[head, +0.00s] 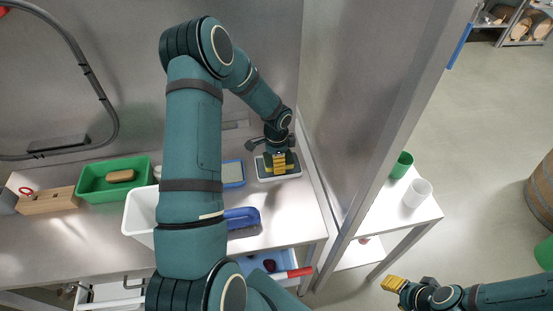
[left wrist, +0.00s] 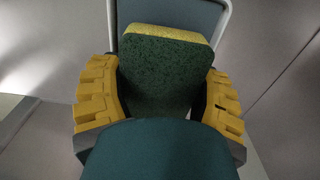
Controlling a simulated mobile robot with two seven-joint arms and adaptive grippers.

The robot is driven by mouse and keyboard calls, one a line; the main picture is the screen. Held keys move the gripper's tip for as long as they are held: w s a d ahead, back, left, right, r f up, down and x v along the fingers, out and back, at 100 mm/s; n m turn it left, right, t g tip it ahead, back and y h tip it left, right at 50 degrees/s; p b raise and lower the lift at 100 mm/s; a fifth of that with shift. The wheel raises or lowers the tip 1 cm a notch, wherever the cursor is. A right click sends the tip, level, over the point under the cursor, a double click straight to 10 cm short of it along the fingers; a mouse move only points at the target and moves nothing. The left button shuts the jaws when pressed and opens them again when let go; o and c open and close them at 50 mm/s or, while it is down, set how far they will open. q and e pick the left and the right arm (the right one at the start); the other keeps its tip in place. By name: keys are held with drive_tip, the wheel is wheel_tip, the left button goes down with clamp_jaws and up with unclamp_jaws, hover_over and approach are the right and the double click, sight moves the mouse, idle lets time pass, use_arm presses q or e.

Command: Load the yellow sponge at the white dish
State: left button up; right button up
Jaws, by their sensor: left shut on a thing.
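My left gripper (head: 279,162) is at the back right of the steel counter, over a white dish (head: 263,177) with a grey inside. In the left wrist view its yellow fingers (left wrist: 160,100) are shut on the yellow sponge (left wrist: 165,75), whose dark green face and yellow edge show. The white rim of the dish (left wrist: 224,20) shows behind the sponge. I cannot tell whether the sponge touches the dish. My right gripper (head: 394,285) is at the lower right, over the floor, away from the counter; its finger gap is unclear.
Left of the dish are a blue-rimmed tray (head: 241,182), a blue brush (head: 242,216), a white bin (head: 138,212), a green tray (head: 90,184) and a wooden block (head: 50,200). A steel partition (head: 350,100) stands close on the right. Green and white cups (head: 417,192) stand beyond it.

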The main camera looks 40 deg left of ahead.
use_arm(q)
drive_tip(key=shift+f+b, duration=0.5)
drive_tip(key=shift+f, duration=0.1)
idle(2.0)
drive_tip(key=shift+r+p, duration=2.25)
drive_tip(key=shift+r, duration=1.3)
